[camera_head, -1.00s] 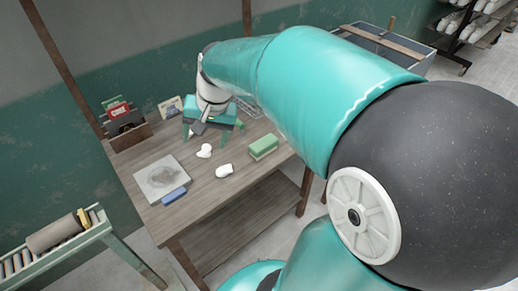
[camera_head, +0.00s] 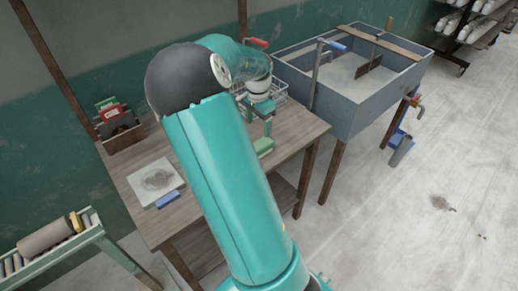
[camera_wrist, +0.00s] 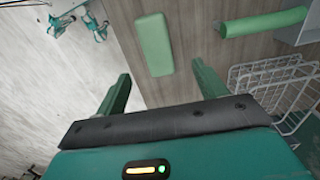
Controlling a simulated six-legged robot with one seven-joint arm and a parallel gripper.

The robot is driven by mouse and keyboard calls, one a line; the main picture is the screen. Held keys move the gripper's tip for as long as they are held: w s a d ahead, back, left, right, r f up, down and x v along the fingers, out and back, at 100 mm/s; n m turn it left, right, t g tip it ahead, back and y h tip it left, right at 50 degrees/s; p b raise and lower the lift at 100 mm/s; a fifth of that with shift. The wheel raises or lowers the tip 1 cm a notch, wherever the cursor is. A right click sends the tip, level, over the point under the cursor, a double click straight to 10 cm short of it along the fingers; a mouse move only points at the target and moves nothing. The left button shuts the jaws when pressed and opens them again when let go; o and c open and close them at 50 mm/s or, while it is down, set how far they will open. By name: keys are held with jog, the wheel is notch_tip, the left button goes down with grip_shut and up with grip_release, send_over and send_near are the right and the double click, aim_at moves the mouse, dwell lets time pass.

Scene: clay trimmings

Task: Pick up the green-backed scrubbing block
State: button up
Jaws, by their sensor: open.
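The green-backed scrubbing block (camera_head: 264,146) lies on the wooden table near its right front edge, partly hidden by my arm. In the wrist view the block (camera_wrist: 154,45) lies flat with its green face up, beyond my fingertips and roughly between their lines. My gripper (camera_head: 258,124) is above the table beside the block in the head view. In the wrist view my gripper (camera_wrist: 160,78) has its two green fingers spread wide, with nothing between them. The block and the fingers look apart; the exact height gap cannot be told.
A wire basket (camera_wrist: 275,85) stands close to the right finger. A green bar-like thing (camera_wrist: 265,22) lies beyond it. A grey sink (camera_head: 345,85) adjoins the table's right side. A pale board (camera_head: 155,181) and blue block (camera_head: 167,199) are at left.

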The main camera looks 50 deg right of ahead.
aim_at(260, 144)
notch_tip(260, 144, down, 5)
jog(key=shift+d+f, duration=0.1)
jog(key=shift+d, duration=0.05)
jog(key=f, duration=0.5)
jog(key=shift+s+f, duration=0.1)
jog(key=shift+s, duration=0.2)
jog(key=c, duration=1.1)
jog(key=shift+r, duration=0.7)
jog(key=a+r, duration=0.1)
jog(key=r, duration=0.1)
jog(key=s+a+r, duration=0.1)
jog(key=a+r, duration=0.2)
jog(key=r, duration=0.2)
jog(key=shift+s+a+r, duration=0.1)
jog(key=shift+s+a, duration=0.05)
jog(key=shift+a, duration=0.15)
jog(key=s+a+r, duration=0.3)
jog(key=a+r, duration=0.1)
jog(key=a, duration=0.4)
jog(key=shift+s+a+r, duration=0.15)
jog(key=shift+a+r, duration=0.05)
jog(key=shift+a, duration=0.15)
